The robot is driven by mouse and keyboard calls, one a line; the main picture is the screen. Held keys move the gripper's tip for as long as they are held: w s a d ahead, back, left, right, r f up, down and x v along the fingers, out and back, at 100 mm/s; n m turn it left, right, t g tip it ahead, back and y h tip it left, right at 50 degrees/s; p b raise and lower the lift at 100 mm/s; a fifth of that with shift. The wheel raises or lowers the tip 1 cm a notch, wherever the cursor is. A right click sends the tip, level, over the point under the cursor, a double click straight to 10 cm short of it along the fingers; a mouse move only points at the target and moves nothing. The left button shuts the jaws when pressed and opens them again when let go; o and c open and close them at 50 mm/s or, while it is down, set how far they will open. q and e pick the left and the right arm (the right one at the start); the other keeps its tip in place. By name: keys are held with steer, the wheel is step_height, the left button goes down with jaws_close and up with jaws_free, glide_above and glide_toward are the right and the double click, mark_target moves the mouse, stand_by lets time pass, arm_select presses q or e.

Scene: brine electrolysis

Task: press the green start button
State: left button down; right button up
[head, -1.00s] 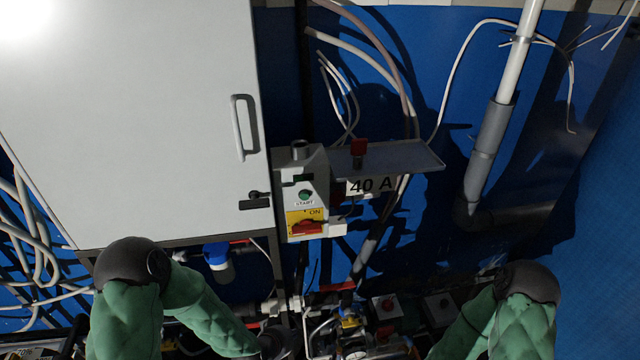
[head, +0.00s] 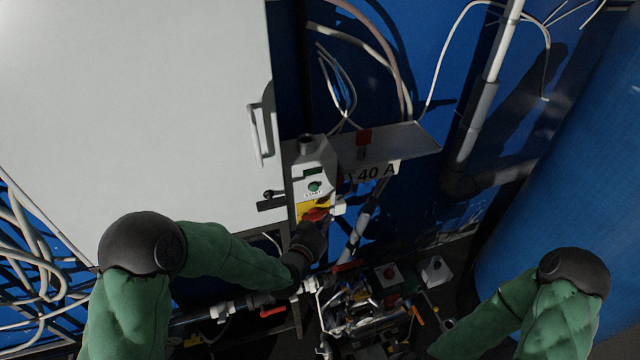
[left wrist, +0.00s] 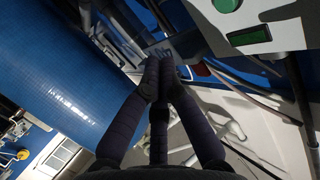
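The green start button (head: 314,187) is on the upper front of a small grey control box (head: 312,160), above the word START. Below it is a yellow panel with a red switch (head: 316,214) marked ON earlier. My left gripper (head: 318,228) is just below the box, partly hidden by its own arm, and overlaps the switch's lower edge. In the left wrist view its dark fingers (left wrist: 160,60) meet at the tips, with nothing visible between them. The green button (left wrist: 226,4) is at that view's top edge, apart from the fingers. My right gripper is out of view.
A large white cabinet (head: 140,110) with a handle stands left of the box. A shelf (head: 398,142) marked 40 A juts out to the right, with a red-topped part on it. Pipes, valves and small boxes crowd the area below.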

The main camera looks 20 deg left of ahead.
mark_target(314, 188)
arm_select(q)
steer(key=shift+w, duration=0.15)
steer(key=w+a+b, duration=0.1)
steer(key=w+a, duration=0.4)
steer(key=w, duration=0.2)
steer(key=shift+b, duration=0.35)
stand_by(0.4)
steer(key=shift+w, duration=0.1)
stand_by(1.1)
steer(key=shift+w+a+b, duration=0.15)
steer(key=shift+w+b, duration=0.15)
steer(key=shift+b, duration=0.25)
